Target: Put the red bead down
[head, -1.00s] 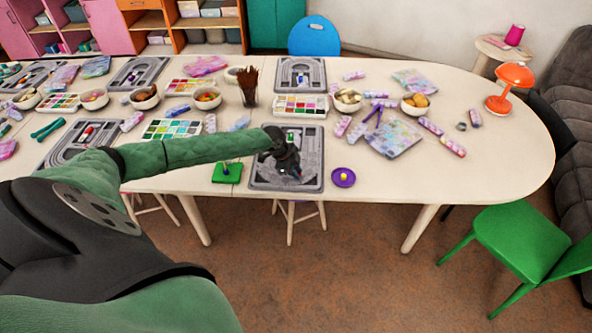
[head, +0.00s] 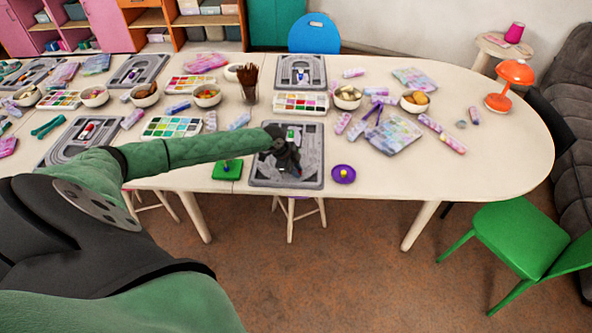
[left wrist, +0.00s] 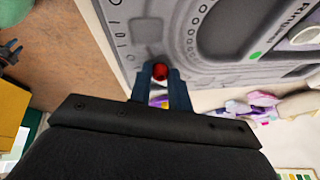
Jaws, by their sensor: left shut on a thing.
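The red bead (left wrist: 160,71) shows in the left wrist view between the two fingertips of my left gripper (left wrist: 160,78). The gripper is shut on it. Behind the bead is the grey bead board (left wrist: 130,35), with curved grooves and a green bead (left wrist: 255,55) in it. In the head view my left gripper (head: 294,172) is over the near half of the grey bead board (head: 258,178) at the table's front edge. The red bead is hidden there by the gripper. I cannot tell whether the bead touches the board. My right gripper is not in view.
A green plate (head: 236,172) with a blue post is left of the board, and a purple dish (head: 343,181) with a yellow piece is right of it. A paint box (head: 300,110) stands behind the board. The table's right end has free room.

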